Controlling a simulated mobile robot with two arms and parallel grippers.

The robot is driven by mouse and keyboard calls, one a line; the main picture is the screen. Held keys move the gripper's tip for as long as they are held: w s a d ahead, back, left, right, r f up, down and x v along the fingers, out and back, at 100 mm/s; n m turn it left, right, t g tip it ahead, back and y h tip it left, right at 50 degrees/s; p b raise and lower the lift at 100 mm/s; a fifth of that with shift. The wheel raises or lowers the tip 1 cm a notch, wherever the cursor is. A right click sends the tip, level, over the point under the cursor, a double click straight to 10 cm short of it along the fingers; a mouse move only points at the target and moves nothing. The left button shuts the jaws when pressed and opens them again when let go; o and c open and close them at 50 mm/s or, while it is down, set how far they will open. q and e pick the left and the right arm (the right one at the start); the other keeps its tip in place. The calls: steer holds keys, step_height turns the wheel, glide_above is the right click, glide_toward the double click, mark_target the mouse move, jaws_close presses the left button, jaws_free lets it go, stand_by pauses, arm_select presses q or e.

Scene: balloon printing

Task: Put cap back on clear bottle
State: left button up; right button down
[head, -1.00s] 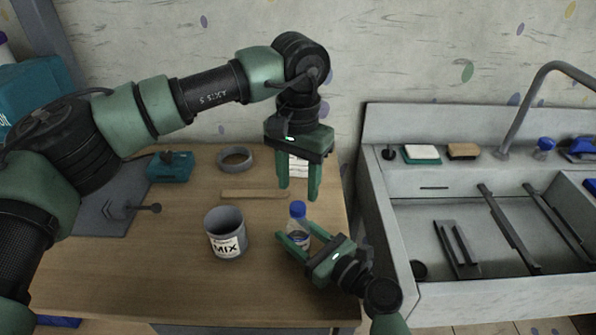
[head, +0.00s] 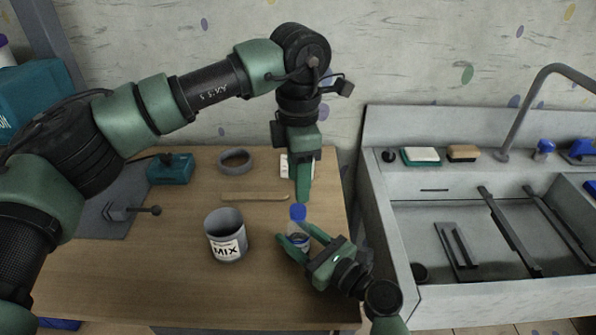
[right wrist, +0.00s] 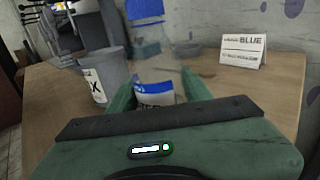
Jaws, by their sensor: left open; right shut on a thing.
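The clear bottle (head: 297,229) stands upright near the table's right side, with a blue and white label low on it. The blue cap (head: 298,212) sits at the bottle's top; I cannot tell how tightly it is seated. In the right wrist view the bottle (right wrist: 152,68) is close, with the blue cap (right wrist: 143,9) cut by the top edge. My right gripper (head: 294,240) is shut on the bottle's body from the lower right. My left gripper (head: 303,196) points down just above the cap, open, its fingers nearly lined up in the head view.
A grey MIX cup (head: 225,243) stands left of the bottle. A wooden stick (head: 254,197) and grey ring (head: 235,161) lie farther back. A white BLUE card (right wrist: 243,50) stands behind the bottle. The sink (head: 480,240) is to the right.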

mark_target(298, 208)
arm_select(q)
steer(key=n, duration=0.4)
steer(key=shift+r+n, duration=0.15)
steer(key=shift+n, duration=0.25)
steer(key=n, duration=0.4)
steer(key=shift+r+n, duration=0.15)
steer(key=shift+n, duration=0.15)
steer(key=n, duration=0.4)
steer(key=shift+r, duration=0.1)
steer(key=n, duration=0.6)
steer(key=shift+r+n, duration=0.2)
steer(key=shift+n, duration=0.1)
steer(key=shift+f, duration=0.1)
steer(key=shift+f, duration=3.95)
jaws_close()
